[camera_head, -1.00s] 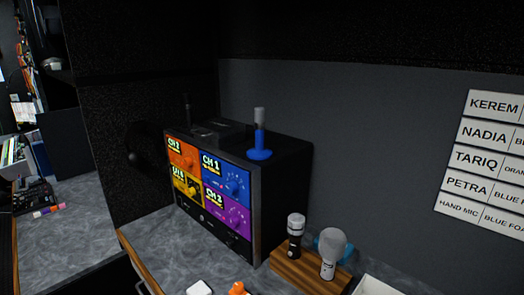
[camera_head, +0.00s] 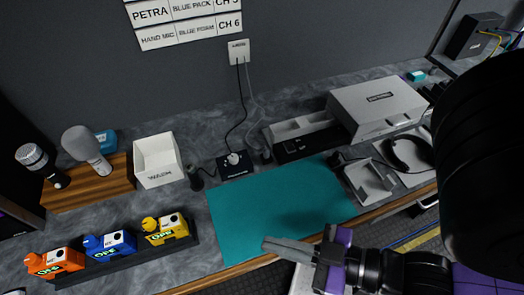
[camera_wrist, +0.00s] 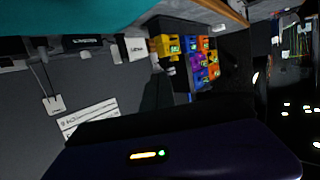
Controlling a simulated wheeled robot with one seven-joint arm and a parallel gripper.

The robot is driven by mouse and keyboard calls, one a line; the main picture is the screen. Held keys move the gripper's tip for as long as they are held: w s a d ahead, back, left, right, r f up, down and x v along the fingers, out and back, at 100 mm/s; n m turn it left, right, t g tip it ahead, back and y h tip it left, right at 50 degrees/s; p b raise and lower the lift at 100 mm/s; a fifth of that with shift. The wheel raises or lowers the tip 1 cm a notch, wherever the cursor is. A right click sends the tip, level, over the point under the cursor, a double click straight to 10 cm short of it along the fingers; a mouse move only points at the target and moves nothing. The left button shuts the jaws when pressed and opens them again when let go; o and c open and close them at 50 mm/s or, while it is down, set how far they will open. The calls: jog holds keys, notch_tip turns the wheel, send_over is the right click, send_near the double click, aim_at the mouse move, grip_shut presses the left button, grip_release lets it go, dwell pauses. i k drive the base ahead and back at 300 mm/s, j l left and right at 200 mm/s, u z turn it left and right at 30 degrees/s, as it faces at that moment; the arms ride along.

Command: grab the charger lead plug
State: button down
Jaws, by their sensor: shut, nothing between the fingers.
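A white wall outlet (camera_head: 238,50) has a black lead and a grey lead hanging from it. The black lead runs down to a white plug-like piece (camera_head: 233,158) on a small black box (camera_head: 236,168) behind the teal mat; I cannot tell for sure that this is the charger lead plug. The outlet also shows in the wrist view (camera_wrist: 53,104), upside down. My gripper (camera_head: 266,246) is shut and empty over the mat's front edge, well short of the black box. Its fingers do not show in the wrist view.
The teal mat (camera_head: 275,205) is bare. Left of the black box are a white bin (camera_head: 158,163), microphones on a wooden block (camera_head: 90,190) and coloured packs in a dark rack (camera_head: 125,260). A grey case (camera_head: 375,105) and headset tray (camera_head: 415,170) stand right.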

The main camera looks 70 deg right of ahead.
aim_at(266, 152)
jog(key=k+j+z, duration=0.15)
jog(key=z, duration=0.2)
jog(key=k+j+z, duration=0.15)
jog(key=j+z, duration=0.2)
jog(key=k+j+z, duration=0.1)
jog(key=z, duration=0.25)
jog(key=k, duration=0.1)
